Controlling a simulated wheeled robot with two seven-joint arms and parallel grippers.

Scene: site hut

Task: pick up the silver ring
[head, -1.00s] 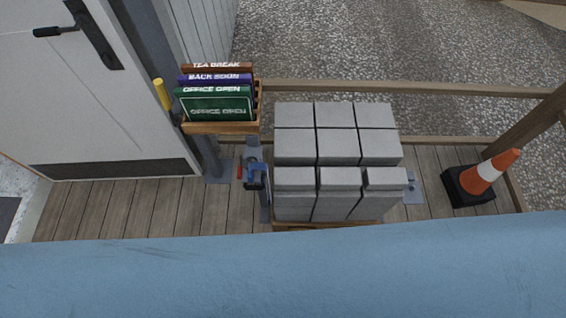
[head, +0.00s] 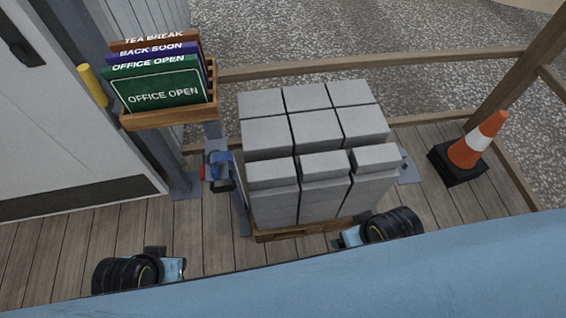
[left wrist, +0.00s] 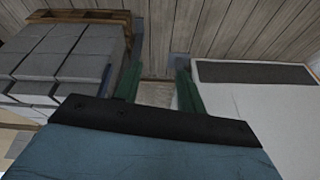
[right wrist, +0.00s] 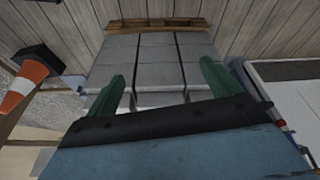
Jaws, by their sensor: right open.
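I cannot make out a silver ring in any view. My left gripper (left wrist: 158,69) shows two green fingers apart in the left wrist view, with nothing between them but background surfaces. My right gripper (right wrist: 162,68) is open in the right wrist view. Its green fingers are spread wider, with grey blocks (right wrist: 145,55) in the background behind them and nothing held. In the head view a blue fitting with a red part (head: 218,170) stands on a post between the sign rack and the blocks. No ring can be told on it.
Stacked grey blocks (head: 292,133) stand on a wooden pallet (head: 300,231) in the middle. A wooden rack (head: 165,118) holds several signs, a green "OFFICE OPEN" one (head: 165,93) in front. A white door (head: 75,120) is left, an orange cone (head: 477,141) right. Bare decking (head: 50,240) lies lower left.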

